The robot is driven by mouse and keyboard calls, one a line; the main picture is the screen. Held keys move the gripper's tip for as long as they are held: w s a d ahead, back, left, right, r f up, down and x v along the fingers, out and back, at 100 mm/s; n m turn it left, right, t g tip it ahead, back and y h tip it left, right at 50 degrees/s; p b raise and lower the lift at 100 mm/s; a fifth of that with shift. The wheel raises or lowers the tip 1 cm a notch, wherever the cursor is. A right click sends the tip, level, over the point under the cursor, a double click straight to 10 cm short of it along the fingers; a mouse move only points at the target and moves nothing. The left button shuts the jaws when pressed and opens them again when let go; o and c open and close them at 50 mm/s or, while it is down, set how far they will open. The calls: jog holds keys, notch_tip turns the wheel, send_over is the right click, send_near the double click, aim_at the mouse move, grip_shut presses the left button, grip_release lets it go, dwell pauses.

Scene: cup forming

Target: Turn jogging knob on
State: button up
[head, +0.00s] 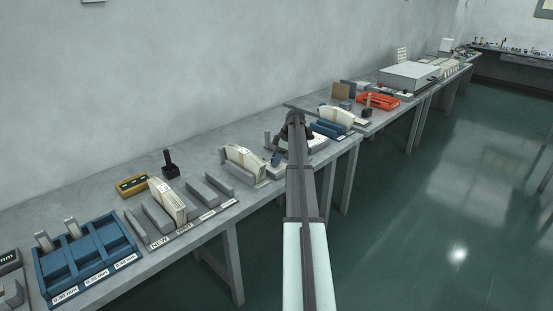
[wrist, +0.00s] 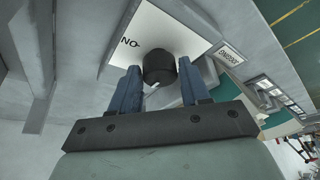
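The jogging knob (wrist: 158,68) is a dark round knob on a white plate (wrist: 180,36) in the wrist view. A short pale mark shows on its near side. Black lettering and a short line stand on the plate just left of the knob. My gripper (wrist: 160,80) has its two blue fingers apart, one on each side of the knob's near edge. The knob lies between and slightly beyond the fingertips, and I cannot tell whether either finger touches it. In the head view my gripper (head: 290,132) is over the middle of the bench, and my arm hides the knob.
The grey bench (head: 95,185) runs along the wall. Left of my arm are a blue tray (head: 92,262), a yellow box (head: 132,186) and a black-handled stamp (head: 170,165). Right of it are an orange tray (head: 378,101) and a large white box (head: 410,75). The green floor is clear.

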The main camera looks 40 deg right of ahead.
jog(key=c, duration=0.7)
jog(key=shift+o, duration=0.2)
jog(key=m, duration=0.2)
jog(key=m+h, duration=0.1)
jog(key=m, duration=0.1)
jog(key=shift+s+a+t, duration=0.15)
jog(key=shift+t, duration=0.25)
jog(key=m+h, duration=0.1)
jog(key=m, duration=0.1)
jog(key=m+h, duration=0.1)
jog(key=m, duration=0.2)
jog(key=shift+a+t, duration=0.15)
jog(key=shift+t, duration=0.15)
jog(key=m+h, duration=0.2)
jog(key=m, duration=0.2)
jog(key=shift+a+m, duration=0.1)
jog(key=shift+m, duration=0.3)
jog(key=shift+m+g+h, duration=0.6)
jog(key=shift+m+h, duration=0.1)
jog(key=shift+m, duration=1.3)
